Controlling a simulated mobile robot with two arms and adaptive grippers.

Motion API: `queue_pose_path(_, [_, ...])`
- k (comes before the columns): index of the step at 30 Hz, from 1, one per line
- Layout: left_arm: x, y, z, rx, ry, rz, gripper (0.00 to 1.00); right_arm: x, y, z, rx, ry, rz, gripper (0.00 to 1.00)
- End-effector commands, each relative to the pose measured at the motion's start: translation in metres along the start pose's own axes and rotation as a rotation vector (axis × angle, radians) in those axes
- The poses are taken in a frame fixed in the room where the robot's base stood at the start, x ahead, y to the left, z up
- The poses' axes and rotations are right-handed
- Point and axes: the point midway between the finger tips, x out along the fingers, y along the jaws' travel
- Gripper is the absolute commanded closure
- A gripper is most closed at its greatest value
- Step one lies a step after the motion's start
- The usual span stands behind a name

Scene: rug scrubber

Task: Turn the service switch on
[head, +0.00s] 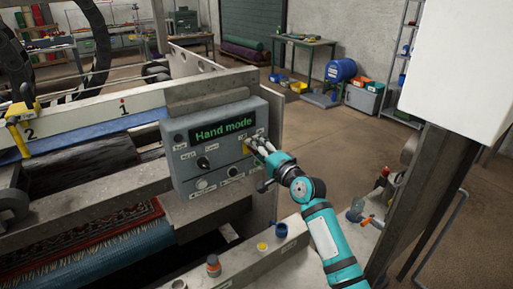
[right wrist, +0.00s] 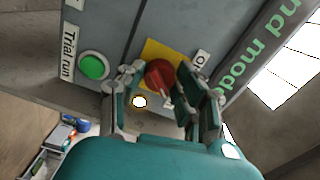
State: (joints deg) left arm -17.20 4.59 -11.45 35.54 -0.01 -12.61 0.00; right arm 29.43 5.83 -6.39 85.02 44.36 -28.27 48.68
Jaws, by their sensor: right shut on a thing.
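The grey control box (head: 190,170) shows "Hand mode" on its display (head: 223,130). The service switch (right wrist: 160,73) is a red rotary knob on a yellow plate (right wrist: 152,49); in the head view a bit of the yellow plate (head: 246,148) shows at the box's right side. My right gripper (head: 257,145) reaches the box from the right. In the right wrist view its fingers stand either side of the red knob, shut on it. My left gripper is not in view.
A green "Trial run" button (right wrist: 94,66) is close to the switch. Below the box, a ledge (head: 262,262) carries small coloured caps. A patterned rug (head: 95,245) lies at the lower left. A white panel (head: 455,65) and post stand right. Open floor lies behind.

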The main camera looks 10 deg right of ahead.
Motion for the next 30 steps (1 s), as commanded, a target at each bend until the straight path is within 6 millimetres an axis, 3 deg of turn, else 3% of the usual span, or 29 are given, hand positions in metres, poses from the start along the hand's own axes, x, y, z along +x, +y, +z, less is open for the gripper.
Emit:
queue_pose_path(10, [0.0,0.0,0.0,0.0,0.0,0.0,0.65,0.0,0.001,0.0,0.006,0.0,0.002,0.99])
queue_pose_path(11, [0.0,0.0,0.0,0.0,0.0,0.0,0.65,0.0,0.001,0.0,0.006,0.0,0.002,0.63])
queue_pose_path(15, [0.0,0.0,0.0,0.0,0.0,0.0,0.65,0.0,0.001,0.0,0.005,0.0,0.001,0.45])
queue_pose_path(25, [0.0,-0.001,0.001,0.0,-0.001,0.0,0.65,-0.003,0.0,0.0,0.003,0.0,0.0,0.44])
queue_pose_path(30, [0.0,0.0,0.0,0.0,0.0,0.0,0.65,-0.023,0.001,0.0,0.002,0.001,0.0,0.44])
